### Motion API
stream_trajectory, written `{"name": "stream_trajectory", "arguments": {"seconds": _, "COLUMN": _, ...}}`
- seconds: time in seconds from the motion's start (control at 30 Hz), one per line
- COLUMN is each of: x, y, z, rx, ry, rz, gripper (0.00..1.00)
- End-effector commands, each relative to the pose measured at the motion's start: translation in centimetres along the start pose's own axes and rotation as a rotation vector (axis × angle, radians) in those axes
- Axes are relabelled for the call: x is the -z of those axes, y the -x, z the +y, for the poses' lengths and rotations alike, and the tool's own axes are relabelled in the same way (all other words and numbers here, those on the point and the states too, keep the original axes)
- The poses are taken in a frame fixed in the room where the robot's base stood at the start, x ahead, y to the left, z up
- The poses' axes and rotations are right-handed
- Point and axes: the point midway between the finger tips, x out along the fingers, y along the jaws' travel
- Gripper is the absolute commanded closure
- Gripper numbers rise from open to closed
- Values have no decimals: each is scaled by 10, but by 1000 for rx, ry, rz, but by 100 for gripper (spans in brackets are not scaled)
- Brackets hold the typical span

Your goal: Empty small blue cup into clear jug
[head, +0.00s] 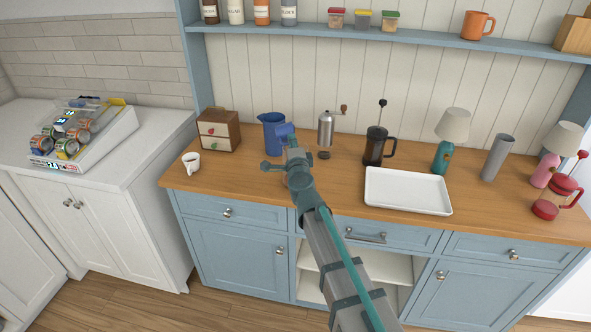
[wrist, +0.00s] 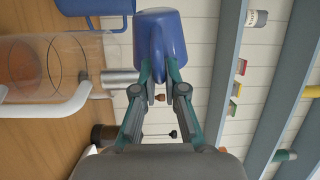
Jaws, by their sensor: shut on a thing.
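The small blue cup (wrist: 157,32) is between the fingertips of my gripper (wrist: 160,72) in the wrist view, and the fingers are shut on it. In the head view the cup (head: 285,130) is held above the wooden counter, in front of the blue pitcher. My gripper (head: 291,156) reaches in from the front there. The clear jug (wrist: 72,62), with a white handle, stands on the counter beside and below the cup in the wrist view, apart from it. In the head view my arm mostly hides the jug. I cannot see inside the cup.
The blue pitcher (head: 270,136) stands close behind the cup. A grinder (head: 326,130), a French press (head: 376,148) and a white tray (head: 408,190) are to the right. A white mug (head: 191,163) and a wooden box (head: 219,131) are to the left.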

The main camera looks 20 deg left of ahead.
Motion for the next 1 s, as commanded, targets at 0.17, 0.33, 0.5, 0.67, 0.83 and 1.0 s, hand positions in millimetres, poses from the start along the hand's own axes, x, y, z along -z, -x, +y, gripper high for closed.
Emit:
{"name": "stream_trajectory", "arguments": {"seconds": 0.17, "x": -1, "y": 0, "z": 0, "rx": 0, "ry": 3, "rz": -1, "gripper": 100}}
{"name": "stream_trajectory", "arguments": {"seconds": 0.33, "x": -3, "y": 0, "z": -1, "rx": 0, "ry": 4, "rz": -1, "gripper": 100}}
{"name": "stream_trajectory", "arguments": {"seconds": 0.5, "x": -8, "y": 0, "z": -1, "rx": 0, "ry": 4, "rz": -2, "gripper": 100}}
{"name": "stream_trajectory", "arguments": {"seconds": 0.67, "x": -12, "y": -1, "z": -1, "rx": 0, "ry": 4, "rz": 0, "gripper": 100}}
{"name": "stream_trajectory", "arguments": {"seconds": 0.83, "x": -14, "y": -1, "z": -1, "rx": 0, "ry": 3, "rz": 0, "gripper": 100}}
{"name": "stream_trajectory", "arguments": {"seconds": 1.0, "x": -12, "y": 0, "z": -1, "rx": 1, "ry": -26, "rz": 1, "gripper": 100}}
